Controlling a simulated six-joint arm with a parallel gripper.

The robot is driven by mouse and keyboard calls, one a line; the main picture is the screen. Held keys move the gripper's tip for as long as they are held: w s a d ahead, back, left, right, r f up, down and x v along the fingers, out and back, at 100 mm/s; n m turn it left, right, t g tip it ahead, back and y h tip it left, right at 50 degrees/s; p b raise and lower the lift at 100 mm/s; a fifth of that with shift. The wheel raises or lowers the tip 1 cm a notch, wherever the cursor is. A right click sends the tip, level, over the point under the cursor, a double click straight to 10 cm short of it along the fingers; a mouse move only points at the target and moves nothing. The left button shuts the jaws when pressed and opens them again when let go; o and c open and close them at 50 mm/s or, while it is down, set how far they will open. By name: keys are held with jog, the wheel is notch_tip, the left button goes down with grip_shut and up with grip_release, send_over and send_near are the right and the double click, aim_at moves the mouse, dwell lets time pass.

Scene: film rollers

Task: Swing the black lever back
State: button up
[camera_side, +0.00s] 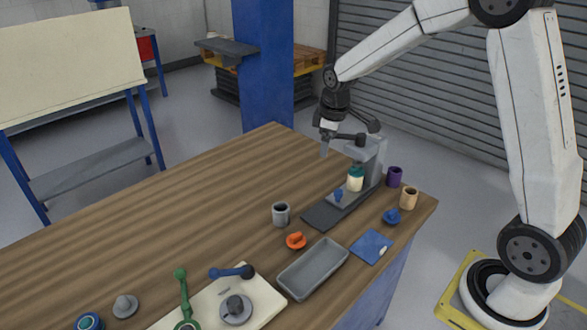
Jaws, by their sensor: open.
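A grey press-like stand (374,152) with a dark base plate (322,216) stands near the table's right end. The black lever (347,136) shows as a short dark bar at the stand's top, reaching left from its upright. My gripper (328,141) is open at the lever's left end, high above the table. A pale finger-like piece hangs down there. The gripper and lever overlap in this view, so I cannot tell whether they touch. A white jar with a green top (355,179) and a small blue piece (338,195) are on the stand's base.
A grey cup (281,214), an orange knob (296,240), a grey tray (313,268) and a blue pad (371,247) lie in front. Purple (394,177) and tan (408,197) cups stand to the right. A cream board (262,302) with levers is nearer. The table's left-back area is clear.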

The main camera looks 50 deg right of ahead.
aim_at(345, 138)
jog(key=w+d+r+n, duration=0.2)
jog(key=w+d, duration=0.5)
jog(key=d, duration=0.4)
jog(key=shift+w+n+g+h, duration=0.2)
jog(key=shift+n+g+h, duration=0.15)
jog(key=shift+n, duration=0.55)
jog(key=shift+d+f, duration=0.1)
jog(key=shift+w+d+f, duration=0.15)
jog(key=shift+f, duration=1.1)
jog(key=shift+w+d+f, duration=0.2)
jog(key=shift+f, duration=1.1)
jog(key=shift+w+d+f, duration=0.15)
jog(key=shift+f, duration=1.1)
grip_shut()
